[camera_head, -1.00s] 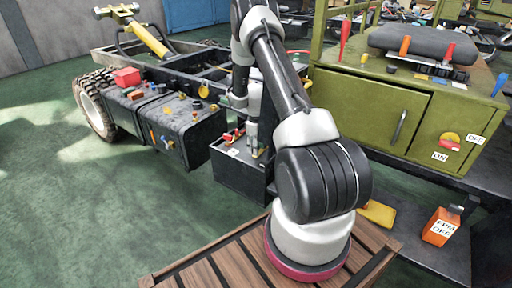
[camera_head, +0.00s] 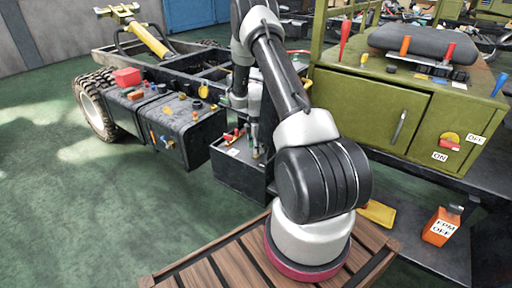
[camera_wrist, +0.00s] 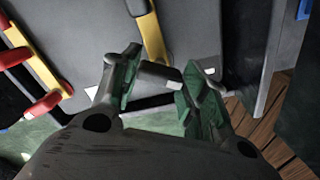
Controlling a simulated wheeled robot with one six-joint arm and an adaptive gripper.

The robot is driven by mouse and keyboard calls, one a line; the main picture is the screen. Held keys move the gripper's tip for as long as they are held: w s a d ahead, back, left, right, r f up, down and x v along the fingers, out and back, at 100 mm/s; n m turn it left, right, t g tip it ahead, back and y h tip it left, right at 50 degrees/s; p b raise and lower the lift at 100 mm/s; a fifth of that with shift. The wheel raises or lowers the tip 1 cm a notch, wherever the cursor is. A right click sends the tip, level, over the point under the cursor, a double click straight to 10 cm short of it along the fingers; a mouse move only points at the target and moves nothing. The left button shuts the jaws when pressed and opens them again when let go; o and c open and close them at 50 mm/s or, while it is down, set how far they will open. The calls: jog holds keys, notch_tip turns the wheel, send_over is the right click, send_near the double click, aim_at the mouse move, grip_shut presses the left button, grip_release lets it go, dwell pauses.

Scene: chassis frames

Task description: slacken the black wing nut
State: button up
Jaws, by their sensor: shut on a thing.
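My gripper (camera_wrist: 157,88) shows in the wrist view with its two green-padded fingers closed on a small dark piece, the black wing nut (camera_wrist: 158,74), which spans between the pads. The fingers hide part of it. In the head view my gripper (camera_head: 256,148) points down at the top of the black box (camera_head: 238,181) beside the chassis frame. The wing nut itself is too small and covered to make out there.
In the wrist view a yellow bar with red handles (camera_wrist: 40,62) lies to the left, and another yellow bar (camera_wrist: 150,30) stands just beyond the fingers. In the head view a green cabinet (camera_head: 370,112) stands to the right, and a black tank (camera_head: 180,135) to the left.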

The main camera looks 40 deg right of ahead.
jog(key=shift+n, duration=0.5)
jog(key=o, duration=1)
jog(key=shift+r, duration=0.1)
notch_tip(320, 180, up, 12)
dwell(0.5)
